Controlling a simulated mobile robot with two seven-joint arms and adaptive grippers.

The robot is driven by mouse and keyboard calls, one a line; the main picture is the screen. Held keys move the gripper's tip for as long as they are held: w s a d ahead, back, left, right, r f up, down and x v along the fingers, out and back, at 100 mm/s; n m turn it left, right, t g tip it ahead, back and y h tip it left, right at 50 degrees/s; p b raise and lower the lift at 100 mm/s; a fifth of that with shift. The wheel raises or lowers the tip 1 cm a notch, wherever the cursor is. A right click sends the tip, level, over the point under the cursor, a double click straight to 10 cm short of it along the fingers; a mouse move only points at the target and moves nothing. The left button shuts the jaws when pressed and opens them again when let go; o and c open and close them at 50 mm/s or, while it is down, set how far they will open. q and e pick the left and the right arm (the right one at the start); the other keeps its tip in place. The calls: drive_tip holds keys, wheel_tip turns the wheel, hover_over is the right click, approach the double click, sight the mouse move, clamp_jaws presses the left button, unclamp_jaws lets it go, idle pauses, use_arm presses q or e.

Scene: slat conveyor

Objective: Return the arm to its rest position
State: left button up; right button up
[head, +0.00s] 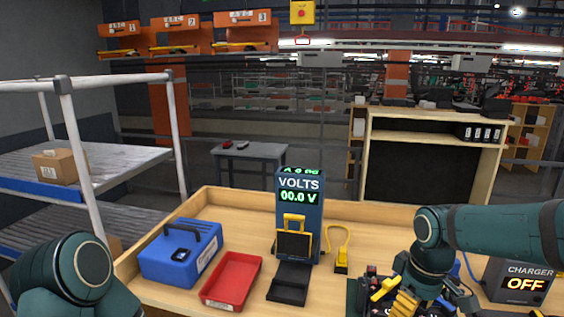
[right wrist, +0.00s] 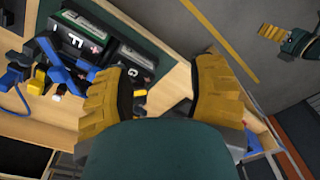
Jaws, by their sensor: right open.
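My right arm (head: 505,233) reaches in from the right in the head view, bent downward at the wrist. My right gripper (head: 397,297) hangs over the bench's front right part. In the right wrist view its yellow-padded fingers (right wrist: 165,90) are spread apart with nothing held between them. My left arm (head: 75,280) shows at the lower left of the head view, its gripper out of that frame. A yellow-padded gripper part, apparently my left gripper (right wrist: 275,34), shows at the upper right of the wrist view; its opening is unclear.
The wooden bench (head: 245,207) holds a blue toolbox (head: 180,252), a red tray (head: 232,280), a black tray (head: 289,284), a voltmeter stand (head: 313,212) and a charger (head: 518,281) reading OFF. Labelled batteries (right wrist: 85,38) lie beside the right gripper.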

drive_tip(key=w+a+f+m+y, duration=0.1)
drive_tip(key=w+a+f, duration=0.25)
drive_tip(key=f, duration=0.65)
drive_tip(key=s+a+f+m, duration=0.2)
drive_tip(key=s+a+f, duration=0.1)
drive_tip(key=f, duration=0.5)
drive_tip(key=s+a+f+m+t+y+b, duration=0.1)
drive_tip(key=s+a+f+m, duration=0.2)
drive_tip(key=f, duration=0.5)
drive_tip(key=s+a+f+m+y+b, duration=0.1)
drive_tip(key=s+a+f+m, duration=0.2)
drive_tip(key=s+a+f, duration=0.2)
wheel_tip(320, 180, down, 3)
drive_tip(key=shift+s+a+f+t, duration=0.1)
drive_tip(key=shift+s+a+t, duration=0.2)
drive_tip(key=shift+s, duration=0.2)
drive_tip(key=shift+c, duration=1)
use_arm(q)
drive_tip(key=f, duration=0.1)
drive_tip(key=w+f, duration=0.1)
drive_tip(key=f, duration=0.1)
drive_tip(key=shift+d, duration=0.15)
use_arm(e)
drive_tip(key=shift+d, duration=0.15)
